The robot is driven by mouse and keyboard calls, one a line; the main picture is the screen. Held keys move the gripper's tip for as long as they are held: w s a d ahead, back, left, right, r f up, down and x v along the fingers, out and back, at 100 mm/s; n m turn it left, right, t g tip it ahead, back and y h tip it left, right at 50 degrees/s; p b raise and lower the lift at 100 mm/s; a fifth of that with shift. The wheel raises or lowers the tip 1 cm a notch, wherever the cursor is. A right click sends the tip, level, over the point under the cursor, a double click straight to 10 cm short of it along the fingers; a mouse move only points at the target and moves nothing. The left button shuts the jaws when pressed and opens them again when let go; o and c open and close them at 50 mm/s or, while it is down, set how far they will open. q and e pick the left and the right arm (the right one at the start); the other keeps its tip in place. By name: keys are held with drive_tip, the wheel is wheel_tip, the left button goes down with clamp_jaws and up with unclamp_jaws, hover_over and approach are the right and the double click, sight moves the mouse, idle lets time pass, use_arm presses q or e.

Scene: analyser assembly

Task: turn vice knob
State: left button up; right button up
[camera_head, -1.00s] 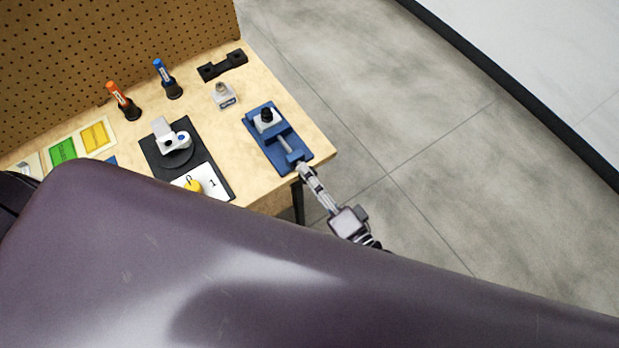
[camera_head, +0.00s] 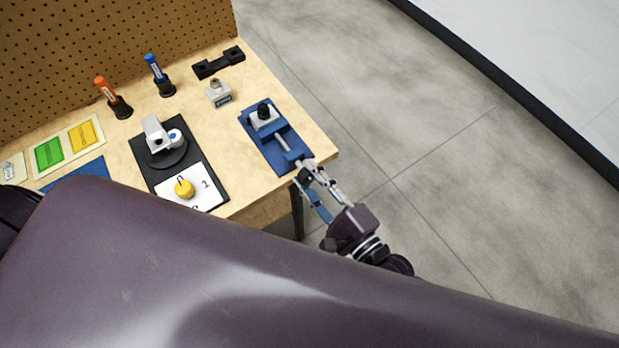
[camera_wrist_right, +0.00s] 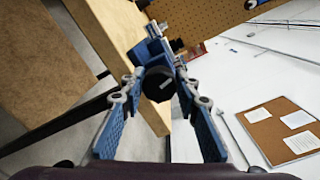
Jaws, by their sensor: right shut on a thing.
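The blue vice (camera_head: 283,158) lies near the right corner of the workbench in the head view, with a small light part with a black top (camera_head: 263,111) in its far end. My right gripper (camera_head: 306,172) is at the vice's near end, just past the bench edge. In the right wrist view, the round black vice knob (camera_wrist_right: 158,84) faces the camera, with the blue vice body (camera_wrist_right: 148,50) behind it. The right fingers (camera_wrist_right: 156,90) are shut on the knob, one on each side. My left gripper is not in view.
A pegboard (camera_head: 110,50) rises behind. Floor right of the bench is clear.

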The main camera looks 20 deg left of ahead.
drive_tip(key=shift+f+m, duration=0.1)
drive_tip(key=shift+m, duration=0.2)
drive_tip(key=o, duration=1.2)
drive_tip(key=shift+c, duration=0.2)
drive_tip(key=v, duration=1.2)
drive_tip(key=shift+f, duration=0.15)
